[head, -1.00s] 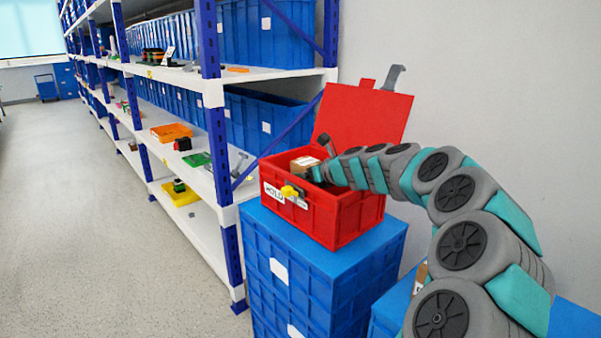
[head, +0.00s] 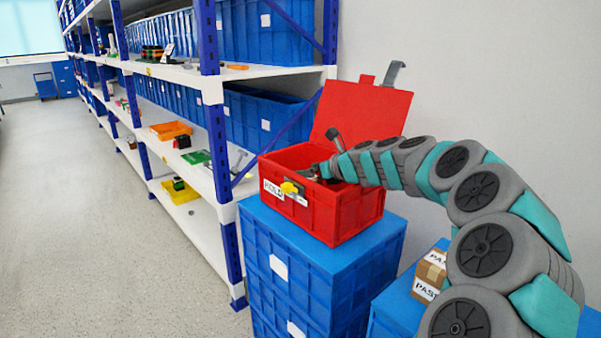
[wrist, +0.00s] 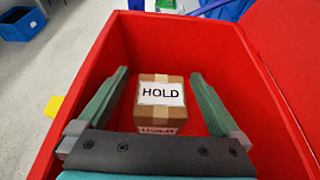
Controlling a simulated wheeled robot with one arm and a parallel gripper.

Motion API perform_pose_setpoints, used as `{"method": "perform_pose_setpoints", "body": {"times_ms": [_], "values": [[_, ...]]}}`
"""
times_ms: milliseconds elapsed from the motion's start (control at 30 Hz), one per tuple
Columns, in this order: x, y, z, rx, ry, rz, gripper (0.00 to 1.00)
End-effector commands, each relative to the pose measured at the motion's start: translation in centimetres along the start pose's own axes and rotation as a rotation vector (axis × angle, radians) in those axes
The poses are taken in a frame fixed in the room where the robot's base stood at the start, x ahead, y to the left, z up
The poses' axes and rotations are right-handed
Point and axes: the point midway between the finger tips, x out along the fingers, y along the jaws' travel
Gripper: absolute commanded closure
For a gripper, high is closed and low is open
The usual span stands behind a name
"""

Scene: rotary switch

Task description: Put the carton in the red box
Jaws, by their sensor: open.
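The carton (wrist: 160,98) is a brown cardboard cube with a white HOLD label. In the wrist view it is inside the red box (wrist: 80,85), on or near its floor. The red box also shows in the head view (head: 345,215), with its lid raised, a HOLD label and a yellow latch or knob on the front. My gripper (wrist: 159,72) is open over the box, its fingers spread on either side of the carton with gaps. In the head view my gripper (head: 318,172) is at the box opening; the carton is hidden there by the box wall.
The red box stands on stacked blue crates (head: 310,275). Another labelled carton (head: 430,275) sits on a blue surface at the lower right. Shelving (head: 215,160) with blue bins is to the left. A grey wall is behind. The floor at left is clear.

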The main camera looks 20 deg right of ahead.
Motion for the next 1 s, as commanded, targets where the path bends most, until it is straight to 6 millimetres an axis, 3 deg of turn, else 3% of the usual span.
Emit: {"method": "perform_pose_setpoints", "body": {"times_ms": [200,400,600,1000], "values": [[-5.1,-0.1,0.4,-0.001,-0.005,-0.003,0.0],[-8.0,-0.2,0.5,-0.002,-0.006,-0.006,0.0],[-9.1,-0.1,0.6,-0.003,-0.006,-0.005,0.0],[-9.1,-0.1,0.6,-0.003,-0.006,-0.004,0.0]]}}
